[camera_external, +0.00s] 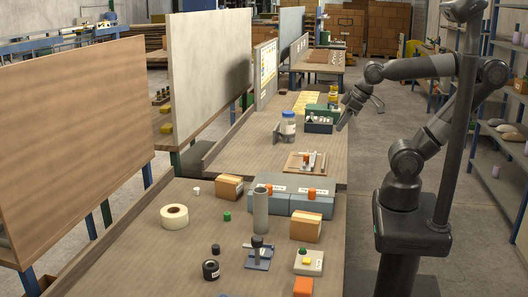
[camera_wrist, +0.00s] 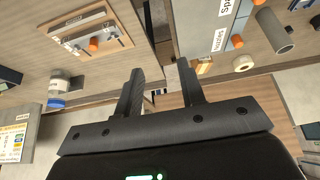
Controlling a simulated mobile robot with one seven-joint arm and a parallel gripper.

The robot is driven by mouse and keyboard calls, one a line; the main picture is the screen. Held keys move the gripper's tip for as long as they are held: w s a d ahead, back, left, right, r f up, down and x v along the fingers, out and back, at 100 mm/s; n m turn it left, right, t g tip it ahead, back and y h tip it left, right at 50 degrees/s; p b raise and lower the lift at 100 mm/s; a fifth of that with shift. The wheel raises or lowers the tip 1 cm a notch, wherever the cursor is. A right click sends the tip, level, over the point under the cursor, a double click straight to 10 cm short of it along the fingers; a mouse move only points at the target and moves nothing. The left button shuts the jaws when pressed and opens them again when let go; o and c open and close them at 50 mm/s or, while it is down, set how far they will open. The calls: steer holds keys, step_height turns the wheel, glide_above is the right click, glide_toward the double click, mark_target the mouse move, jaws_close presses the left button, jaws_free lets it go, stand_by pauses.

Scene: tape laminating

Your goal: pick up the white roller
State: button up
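I cannot tell for certain which thing is the white roller. A small tray (camera_external: 289,168) on the far workbench holds a pale upright piece (camera_external: 312,159) and an orange piece among small tools. The tray (camera_wrist: 70,33) also shows upside down at the upper left of the wrist view. My gripper (camera_external: 360,113) is open and empty in the air beside the far bench's right edge. In the wrist view its fingers (camera_wrist: 161,93) are apart with nothing between them.
A blue-lidded jar (camera_external: 288,124) and a green bin (camera_external: 316,111) stand on the far bench. Tall panels line the left. A shelf (camera_external: 500,131) stands at right.

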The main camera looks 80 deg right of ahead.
steer(key=shift+o, duration=0.2)
steer(key=shift+o, duration=1)
